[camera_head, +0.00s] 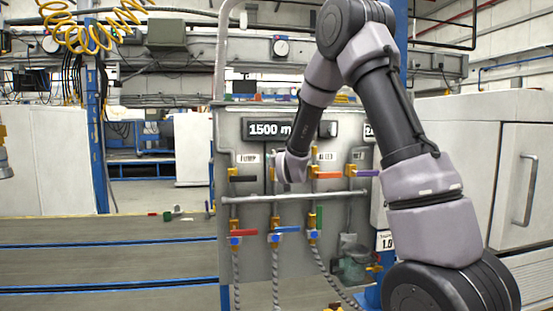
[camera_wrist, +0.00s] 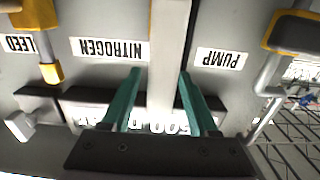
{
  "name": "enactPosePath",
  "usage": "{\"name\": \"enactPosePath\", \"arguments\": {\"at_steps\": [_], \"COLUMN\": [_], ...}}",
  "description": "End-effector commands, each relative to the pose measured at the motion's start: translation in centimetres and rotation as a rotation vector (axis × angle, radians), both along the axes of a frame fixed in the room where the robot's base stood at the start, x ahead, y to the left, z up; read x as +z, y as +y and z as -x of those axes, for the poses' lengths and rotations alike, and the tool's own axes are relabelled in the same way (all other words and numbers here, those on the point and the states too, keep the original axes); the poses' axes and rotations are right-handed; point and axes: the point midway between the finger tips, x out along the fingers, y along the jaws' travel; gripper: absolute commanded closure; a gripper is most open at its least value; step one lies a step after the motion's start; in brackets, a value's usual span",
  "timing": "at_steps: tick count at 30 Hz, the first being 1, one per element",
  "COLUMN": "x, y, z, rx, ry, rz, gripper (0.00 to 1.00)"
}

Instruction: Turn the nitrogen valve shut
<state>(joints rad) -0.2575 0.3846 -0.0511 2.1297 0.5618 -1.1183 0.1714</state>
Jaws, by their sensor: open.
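In the wrist view, which looks upside down, my gripper (camera_wrist: 160,75) has its two teal fingers apart. A pale grey upright bar (camera_wrist: 168,45) runs between them; I cannot tell whether it is the nitrogen valve's handle or a pipe, or whether the fingers touch it. The NITROGEN label (camera_wrist: 109,48) is just left of the bar and the PUMP label (camera_wrist: 221,60) is to its right. In the head view, my wrist covers the nitrogen valve in the upper row of the grey panel (camera_head: 280,207), and the fingers are not clear.
In the head view, the pump valve's black handle (camera_head: 243,178) is left of my wrist. Lower valves with red, blue and green handles sit below a horizontal rail (camera_head: 300,196).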

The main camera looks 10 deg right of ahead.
Motion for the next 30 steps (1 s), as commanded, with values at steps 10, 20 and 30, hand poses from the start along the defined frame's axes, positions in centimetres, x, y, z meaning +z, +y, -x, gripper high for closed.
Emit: {"name": "enactPosePath", "arguments": {"at_steps": [10,20,30], "x": [0.02,0.03,0.05], "y": [0.00,0.01,0.02], "z": [-0.04,-0.03,-0.04], "rx": [0.000,0.000,0.001], "ry": [0.000,-0.001,-0.001], "rz": [0.000,0.000,0.000], "gripper": [0.82,1.00,1.00]}}
